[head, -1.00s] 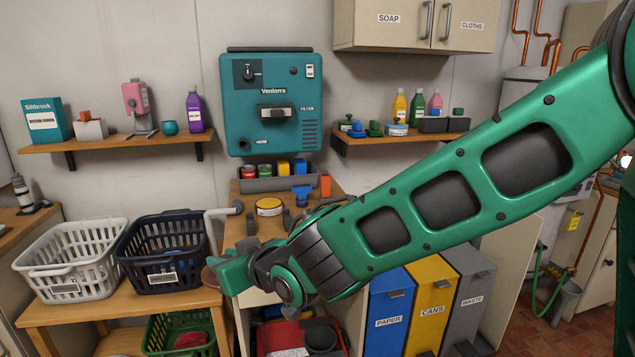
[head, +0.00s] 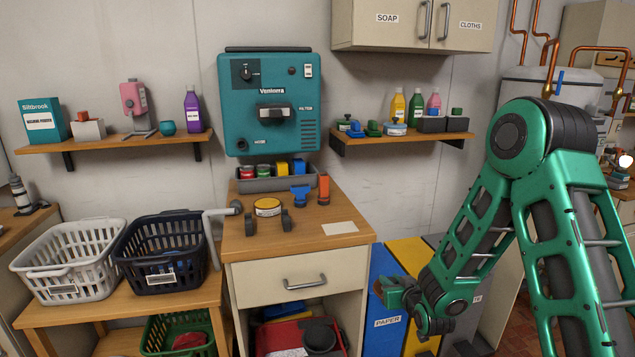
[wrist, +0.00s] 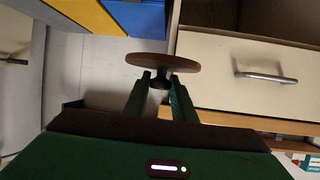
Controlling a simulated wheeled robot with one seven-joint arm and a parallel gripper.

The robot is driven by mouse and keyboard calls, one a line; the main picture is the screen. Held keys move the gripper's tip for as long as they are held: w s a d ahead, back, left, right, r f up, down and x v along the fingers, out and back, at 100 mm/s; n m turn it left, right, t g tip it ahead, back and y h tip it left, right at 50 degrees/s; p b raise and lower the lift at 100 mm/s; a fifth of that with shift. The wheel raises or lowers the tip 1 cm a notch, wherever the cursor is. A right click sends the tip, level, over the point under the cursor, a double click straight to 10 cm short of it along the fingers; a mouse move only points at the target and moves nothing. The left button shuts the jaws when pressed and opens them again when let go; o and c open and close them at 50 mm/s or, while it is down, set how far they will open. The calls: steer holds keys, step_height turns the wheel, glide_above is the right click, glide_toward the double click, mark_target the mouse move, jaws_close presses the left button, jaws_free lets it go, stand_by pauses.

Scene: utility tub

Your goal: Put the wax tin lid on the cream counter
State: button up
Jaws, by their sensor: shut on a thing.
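My gripper (head: 391,291) is shut on a brown round lid with a dark knob, which I take for the wax tin lid (wrist: 163,62). In the wrist view my fingers (wrist: 160,82) grip the knob and the disc stands beyond them. In the head view the lid (head: 380,287) is partly hidden by the gripper. The gripper is right of the cream counter cabinet (head: 242,281), below its wooden top (head: 295,235), in front of the bins. A round yellow tin (head: 267,207) sits on that top.
The counter top also bears a pale card (head: 339,228), dark brackets, a blue item (head: 300,195) and an orange item (head: 324,187). A grey tray (head: 270,183) stands at the back. The blue bin (head: 385,325) is close by my gripper.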

steer(key=d+f+m+h, duration=0.1)
steer(key=d+f, duration=0.2)
steer(key=d, duration=0.4)
steer(key=v, duration=0.6)
steer(key=shift+s+d+h, duration=0.3)
steer(key=shift+s+d, duration=0.1)
steer(key=shift+s, duration=0.05)
